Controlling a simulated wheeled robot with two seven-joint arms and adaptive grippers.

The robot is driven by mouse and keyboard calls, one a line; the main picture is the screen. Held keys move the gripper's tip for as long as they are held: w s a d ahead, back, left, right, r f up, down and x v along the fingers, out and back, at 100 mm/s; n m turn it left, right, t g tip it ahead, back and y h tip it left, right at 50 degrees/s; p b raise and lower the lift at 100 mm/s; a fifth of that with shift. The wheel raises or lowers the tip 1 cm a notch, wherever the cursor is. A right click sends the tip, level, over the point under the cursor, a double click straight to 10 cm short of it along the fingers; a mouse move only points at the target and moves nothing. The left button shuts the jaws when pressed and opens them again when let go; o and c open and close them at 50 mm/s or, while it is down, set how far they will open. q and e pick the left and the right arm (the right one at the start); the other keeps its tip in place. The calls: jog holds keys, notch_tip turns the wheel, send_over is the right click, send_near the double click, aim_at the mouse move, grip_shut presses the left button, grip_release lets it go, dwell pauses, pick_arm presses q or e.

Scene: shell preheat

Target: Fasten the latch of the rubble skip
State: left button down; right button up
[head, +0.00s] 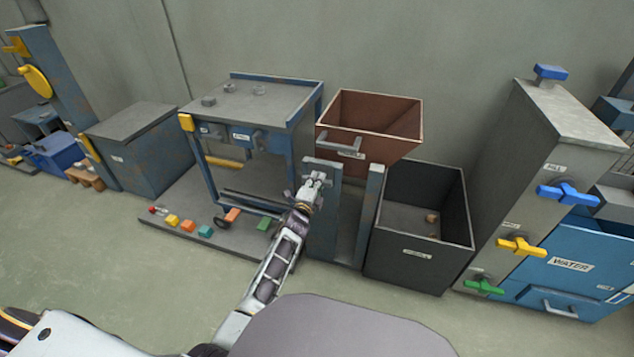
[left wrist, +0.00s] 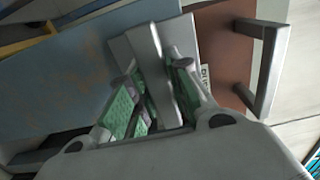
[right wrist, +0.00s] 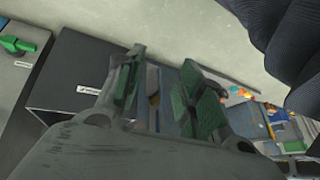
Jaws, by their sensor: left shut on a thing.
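The rubble skip appears to be the rust-brown open bin (head: 370,122) held between two blue posts, with a grey handle on its front. Its brown side and grey handle (left wrist: 268,70) also show in the left wrist view. My left gripper (head: 316,180) is at the top of the left blue post, just below the bin. In the left wrist view its green-padded fingers are shut on a grey latch bar (left wrist: 145,50) beside the brown side. The fingers partly hide the latch. My right gripper (right wrist: 162,95) is open, with nothing seen between its fingers; it is outside the head view.
A dark open bin (head: 418,254) stands right of the posts. A blue workbench (head: 255,100) stands left, with several coloured blocks on the low grey platform (head: 210,238) below. A tall grey cabinet (head: 545,150) with coloured handles is at right. The front floor is clear.

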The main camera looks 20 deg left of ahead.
jog(key=shift+s+r, duration=0.1)
jog(key=shift+r, duration=0.1)
pick_arm(q)
jog(key=shift+n+p, duration=0.5)
jog(key=shift+n, duration=0.4)
jog(key=n+p, duration=0.2)
jog(key=n, duration=0.1)
jog(key=shift+n, duration=0.4)
jog(key=shift+n+p, duration=0.5)
jog(key=shift+n, duration=0.4)
pick_arm(e)
notch_tip(320, 180, up, 8)
jog(key=s+d+g+h, duration=0.1)
jog(key=d, duration=0.2)
pick_arm(q)
jog(key=n+p, duration=0.3)
jog(key=n, duration=0.2)
jog(key=shift+n, duration=0.3)
jog(key=n+p, duration=0.1)
jog(key=n, duration=0.4)
jog(key=shift+f+p, duration=0.15)
jog(key=shift+p, duration=0.25)
pick_arm(e)
notch_tip(320, 180, down, 7)
jog(key=g+h, duration=0.1)
jog(key=shift+s+d+g, duration=0.25)
jog(key=shift+d+g, duration=0.05)
jog(key=shift+d, duration=0.05)
